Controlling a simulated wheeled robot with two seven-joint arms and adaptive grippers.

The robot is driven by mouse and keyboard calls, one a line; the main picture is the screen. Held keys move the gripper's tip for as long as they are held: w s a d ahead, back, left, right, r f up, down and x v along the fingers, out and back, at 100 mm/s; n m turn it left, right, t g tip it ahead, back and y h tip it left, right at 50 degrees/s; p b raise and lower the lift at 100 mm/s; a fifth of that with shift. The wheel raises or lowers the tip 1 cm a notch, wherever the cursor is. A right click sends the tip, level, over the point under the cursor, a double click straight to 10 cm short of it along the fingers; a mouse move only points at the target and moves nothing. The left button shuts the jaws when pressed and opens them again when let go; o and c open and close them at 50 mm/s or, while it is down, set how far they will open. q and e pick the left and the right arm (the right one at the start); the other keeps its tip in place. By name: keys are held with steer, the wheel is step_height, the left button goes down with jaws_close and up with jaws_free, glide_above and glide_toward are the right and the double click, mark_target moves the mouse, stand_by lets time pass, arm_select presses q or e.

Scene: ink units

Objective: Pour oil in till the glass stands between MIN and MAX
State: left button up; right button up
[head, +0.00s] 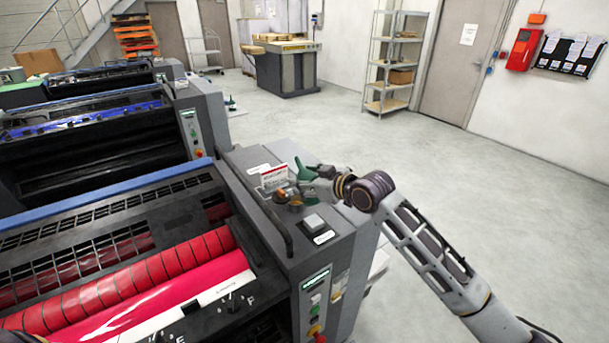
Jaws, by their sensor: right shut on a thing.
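My right gripper (293,191) reaches in from the right over the grey top of the nearest ink unit. It is shut on a small orange-brown, cap-like part (281,196), though the fingers hide much of it. A dark green object (303,169), perhaps an oil can, stands just behind the gripper and is partly hidden by it. A white card with red print (274,177) stands just left of the gripper. I cannot make out an oil level glass or MIN and MAX marks.
The nearest unit has red rollers (140,278) at the left and a button panel (315,300) on its end. A dark curved handle (270,212) rises left of the gripper. More units stand behind. The floor (440,190) at the right is clear back to a metal shelf (394,65).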

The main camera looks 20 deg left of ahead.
steer(key=shift+d+h+p, duration=0.25)
steer(key=shift+h+p, duration=0.15)
steer(key=shift+p, duration=0.05)
steer(key=shift+d+f+h+p, duration=0.2)
steer(key=shift+f+h+p, duration=0.1)
steer(key=shift+p, duration=0.2)
steer(key=shift+d+f+n+g+h+p, duration=0.1)
steer(key=shift+d+n+g+h+p, duration=0.2)
steer(key=shift+p, duration=0.85)
steer(key=shift+d+f+n+g+h+p, duration=0.25)
steer(key=shift+h+p, duration=0.45)
steer(key=shift+p, duration=0.7)
steer(key=shift+d+f+n+g+h+p, duration=0.15)
steer(key=shift+d+f+h+p, duration=0.15)
steer(key=shift+h+p, duration=0.75)
arm_select(q)
step_height(320, 180, up, 10)
steer(key=d, duration=0.1)
steer(key=shift+s+p, duration=0.3)
steer(key=shift+p, duration=0.05)
arm_select(e)
steer(key=shift+s+y, duration=0.1)
steer(key=shift+y, duration=0.25)
arm_select(q)
steer(key=shift+r, duration=0.25)
arm_select(e)
steer(key=shift+d+f+h, duration=0.15)
steer(key=shift+h, duration=0.25)
